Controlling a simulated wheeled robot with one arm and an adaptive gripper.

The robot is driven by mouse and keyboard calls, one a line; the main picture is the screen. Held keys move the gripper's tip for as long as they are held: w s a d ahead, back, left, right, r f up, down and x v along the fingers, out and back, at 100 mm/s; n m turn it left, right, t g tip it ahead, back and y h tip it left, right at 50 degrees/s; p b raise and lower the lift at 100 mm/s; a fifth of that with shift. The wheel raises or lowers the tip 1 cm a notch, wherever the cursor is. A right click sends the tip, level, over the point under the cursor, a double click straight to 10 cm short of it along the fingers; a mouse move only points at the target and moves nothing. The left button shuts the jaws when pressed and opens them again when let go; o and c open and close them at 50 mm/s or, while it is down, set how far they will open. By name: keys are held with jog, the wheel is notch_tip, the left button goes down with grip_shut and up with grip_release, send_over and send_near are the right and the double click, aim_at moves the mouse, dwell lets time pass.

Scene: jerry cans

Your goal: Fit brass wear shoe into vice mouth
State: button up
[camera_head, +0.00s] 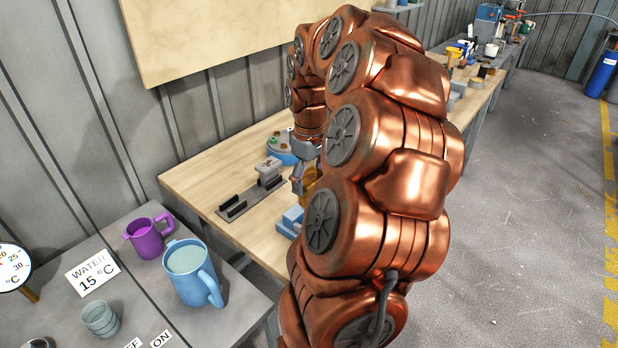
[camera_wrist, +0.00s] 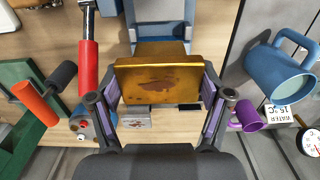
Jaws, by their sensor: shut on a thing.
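The brass wear shoe (camera_wrist: 160,80) is a gold block with a dark smudge on its face. In the wrist view it sits between the purple pads of my gripper (camera_wrist: 158,97), which is shut on it. In the head view my gripper (camera_head: 298,180) is over the wooden bench, and a sliver of the brass shoe (camera_head: 310,180) shows beside my arm. A blue vice (camera_wrist: 158,12) lies just beyond the shoe in the wrist view. In the head view only part of the vice (camera_head: 290,222) shows beside my arm. The vice mouth is largely hidden by the shoe, so I cannot tell whether they touch.
A dark rail fixture (camera_head: 235,208) with a grey block (camera_head: 268,168) stands left of my gripper. A purple jug (camera_head: 147,238) and a blue jug (camera_head: 190,272) stand on the near grey table. A red-handled tool (camera_wrist: 88,65) is left of the shoe in the wrist view.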

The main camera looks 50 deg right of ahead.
jog(key=shift+f+b, duration=0.1)
jog(key=shift+b, duration=0.25)
jog(key=shift+f+b, duration=1.35)
jog(key=shift+f, duration=0.7)
jog(key=shift+b, duration=0.55)
jog(key=shift+f+b, duration=1.25)
jog(key=shift+f, duration=0.65)
jog(key=o, duration=1)
jog(key=shift+r, duration=0.1)
